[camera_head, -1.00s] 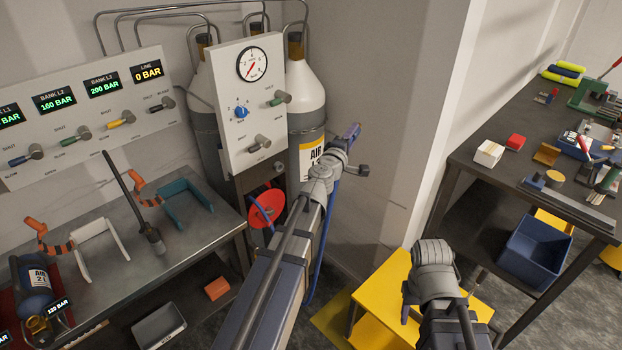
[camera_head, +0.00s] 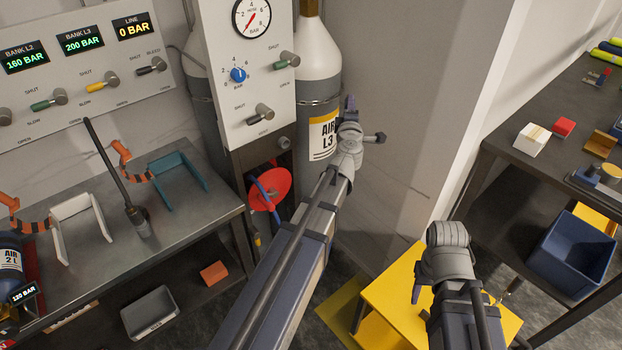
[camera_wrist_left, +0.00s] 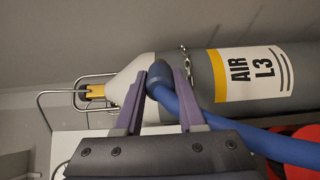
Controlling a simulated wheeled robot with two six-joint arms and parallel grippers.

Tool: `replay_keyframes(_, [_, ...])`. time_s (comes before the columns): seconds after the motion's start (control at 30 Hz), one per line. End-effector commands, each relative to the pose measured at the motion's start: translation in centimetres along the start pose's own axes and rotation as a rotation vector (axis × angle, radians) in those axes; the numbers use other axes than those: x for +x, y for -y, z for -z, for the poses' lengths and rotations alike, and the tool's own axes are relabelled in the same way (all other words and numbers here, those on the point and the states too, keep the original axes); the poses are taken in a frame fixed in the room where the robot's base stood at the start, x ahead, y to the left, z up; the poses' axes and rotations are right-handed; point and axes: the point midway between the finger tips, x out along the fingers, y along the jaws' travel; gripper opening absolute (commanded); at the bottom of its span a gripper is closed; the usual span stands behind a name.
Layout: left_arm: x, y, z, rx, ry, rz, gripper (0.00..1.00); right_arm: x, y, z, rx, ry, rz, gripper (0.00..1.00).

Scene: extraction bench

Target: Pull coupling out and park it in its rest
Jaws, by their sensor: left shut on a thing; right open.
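My left gripper (camera_head: 349,104) is raised in front of the AIR L3 cylinder (camera_head: 322,137). In the left wrist view its purple fingers (camera_wrist_left: 160,78) are shut on the dark blue end of the coupling (camera_wrist_left: 159,73). A blue hose (camera_wrist_left: 240,135) runs from it to the lower right. In the head view the coupling is too small to make out. A blue hose piece (camera_head: 266,193) shows by the red disc (camera_head: 270,186) under the gauge panel. I cannot tell which fixture is the rest. My right gripper (camera_head: 447,236) is open above the yellow stand; its fingers are largely hidden.
The gauge panel (camera_head: 245,100) stands left of my left gripper. The steel bench (camera_head: 190,228) holds a white cradle (camera_head: 62,238), a teal cradle (camera_head: 205,182) and a black rod tool (camera_head: 138,217). A yellow stand (camera_head: 390,290) and a dark workbench (camera_head: 500,140) are at the right.

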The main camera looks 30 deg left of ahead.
Motion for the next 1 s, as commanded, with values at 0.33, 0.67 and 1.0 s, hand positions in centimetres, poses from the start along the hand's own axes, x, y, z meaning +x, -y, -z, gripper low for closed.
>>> replay_keyframes(0.33, [-1.7, 12.2, 7.0, 0.000, -0.466, 0.000, 0.00, 12.2, 1.2, 0.7, 0.000, 0.000, 0.000, 0.50])
replay_keyframes(0.67, [-5.1, 17.5, 10.4, 0.000, -0.752, 0.000, 0.00, 17.4, 1.7, 1.0, 0.000, 0.000, 0.000, 0.50])
replay_keyframes(1.0, [-5.8, 17.9, 11.0, 0.000, -0.801, 0.000, 0.00, 17.8, 1.7, 1.0, 0.000, 0.000, 0.000, 0.50])
